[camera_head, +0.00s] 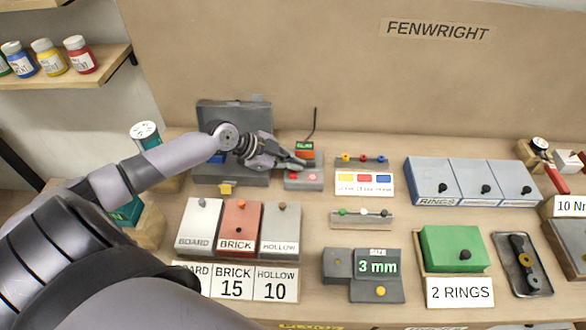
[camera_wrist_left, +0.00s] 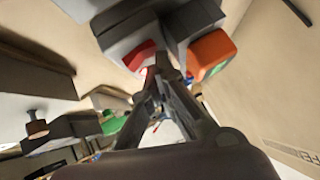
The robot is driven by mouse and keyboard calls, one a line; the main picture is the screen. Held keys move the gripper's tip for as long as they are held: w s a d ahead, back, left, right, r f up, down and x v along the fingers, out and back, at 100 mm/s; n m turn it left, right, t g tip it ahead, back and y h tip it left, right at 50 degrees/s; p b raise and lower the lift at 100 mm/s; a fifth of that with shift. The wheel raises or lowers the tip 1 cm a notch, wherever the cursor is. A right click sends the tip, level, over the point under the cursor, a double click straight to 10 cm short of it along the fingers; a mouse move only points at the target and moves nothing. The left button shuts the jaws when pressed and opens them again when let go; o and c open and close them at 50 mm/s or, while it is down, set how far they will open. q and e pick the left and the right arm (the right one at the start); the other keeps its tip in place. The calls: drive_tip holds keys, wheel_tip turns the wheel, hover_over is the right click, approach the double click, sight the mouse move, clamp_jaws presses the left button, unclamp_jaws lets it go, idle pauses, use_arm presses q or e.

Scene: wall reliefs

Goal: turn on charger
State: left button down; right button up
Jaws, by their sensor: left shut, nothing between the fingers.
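The charger appears to be the small grey unit (camera_head: 303,184) at the back of the bench, with a red button (camera_head: 312,176) on its front. An orange battery-like block (camera_head: 305,147) stands in its rear part, with a black cable rising behind. My left gripper (camera_head: 302,164) is shut and empty, its tips just above or at the unit. In the left wrist view the shut fingertips (camera_wrist_left: 168,70) are beside the red button (camera_wrist_left: 140,56) and the orange block (camera_wrist_left: 211,53). I cannot tell if they touch the button. My right gripper is not in view.
An open grey case (camera_head: 232,110) stands behind my left arm. Racks with coloured knobs (camera_head: 361,161), BOARD, BRICK and HOLLOW blocks (camera_head: 239,226), and a 3 mm display unit (camera_head: 377,275) stand nearby. A blue-grey RINGS box (camera_head: 433,182) is to the right.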

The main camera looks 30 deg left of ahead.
use_arm(q)
drive_tip(key=shift+s+d, duration=0.1)
drive_tip(key=shift+s, duration=0.1)
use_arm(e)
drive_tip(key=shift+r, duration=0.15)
use_arm(q)
drive_tip(key=shift+s+d+f+p, duration=0.15)
drive_tip(key=shift+s+d+p, duration=0.3)
drive_tip(key=shift+s, duration=0.15)
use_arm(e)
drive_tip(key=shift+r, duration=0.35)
